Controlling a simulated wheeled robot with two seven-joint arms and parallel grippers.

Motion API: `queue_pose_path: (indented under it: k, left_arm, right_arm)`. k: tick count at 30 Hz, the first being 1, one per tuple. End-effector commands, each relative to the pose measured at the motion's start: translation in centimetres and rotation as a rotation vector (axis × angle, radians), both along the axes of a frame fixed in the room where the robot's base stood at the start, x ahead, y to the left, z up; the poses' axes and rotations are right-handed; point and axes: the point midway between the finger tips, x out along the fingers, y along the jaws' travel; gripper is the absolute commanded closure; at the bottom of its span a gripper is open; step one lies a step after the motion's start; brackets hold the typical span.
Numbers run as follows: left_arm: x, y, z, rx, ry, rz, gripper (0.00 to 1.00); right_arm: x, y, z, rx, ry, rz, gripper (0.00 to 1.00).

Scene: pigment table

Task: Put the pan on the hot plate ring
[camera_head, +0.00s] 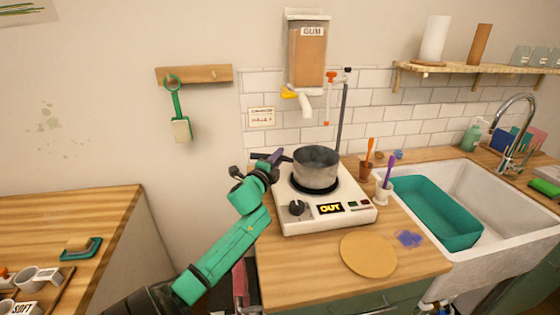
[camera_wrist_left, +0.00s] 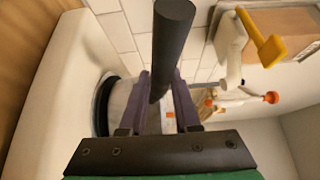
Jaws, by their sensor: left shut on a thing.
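The grey metal pan (camera_head: 316,172) is upright over the black hot plate ring (camera_head: 314,192) of the white hot plate (camera_head: 340,217). The ring's front edge shows below the pan; I cannot tell whether the pan touches it. My left gripper (camera_head: 277,158) is left of the pan, shut on its handle. In the left wrist view the dark handle (camera_wrist_left: 172,40) runs between the fingers (camera_wrist_left: 162,95). Part of the pale pan wall (camera_wrist_left: 121,98) and the dark ring (camera_wrist_left: 103,105) show behind the fingers. My right gripper is not in view.
A gum dispenser (camera_head: 308,60) hangs on the wall above, its spout over the pan. A thin dark stand (camera_head: 343,110) rises behind the plate. Cups with brushes (camera_head: 384,190) stand close on the right. A round wooden board (camera_head: 368,254) lies in front, and a sink (camera_head: 510,235) is at right.

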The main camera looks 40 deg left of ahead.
Motion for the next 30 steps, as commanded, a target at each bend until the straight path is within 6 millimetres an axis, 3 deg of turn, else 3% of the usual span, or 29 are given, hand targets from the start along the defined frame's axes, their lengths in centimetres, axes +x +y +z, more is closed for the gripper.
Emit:
queue_pose_path:
  k: [11, 12, 13, 14, 24, 30]
  left_arm:
    - [0.0, -0.1, -0.4, 0.000, -0.009, -0.003, 1.00]
    - [0.0, -0.1, -0.6, 0.001, -0.003, -0.002, 0.54]
    - [0.0, -0.1, -0.6, 0.001, -0.002, -0.001, 0.43]
    - [0.0, -0.1, -0.6, 0.001, -0.002, -0.001, 0.39]
    - [0.0, -0.1, -0.1, 0.001, -0.002, -0.001, 0.39]
    - [-2.3, -1.0, -0.6, 0.002, 0.001, -0.003, 0.39]
  right_arm:
    - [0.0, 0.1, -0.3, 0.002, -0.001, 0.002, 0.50]
    - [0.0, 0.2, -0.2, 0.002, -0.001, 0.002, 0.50]
    - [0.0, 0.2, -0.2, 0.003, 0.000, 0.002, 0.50]
    - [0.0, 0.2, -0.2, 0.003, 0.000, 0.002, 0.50]
    - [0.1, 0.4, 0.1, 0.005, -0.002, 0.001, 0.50]
    - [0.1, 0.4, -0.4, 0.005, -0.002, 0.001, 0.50]
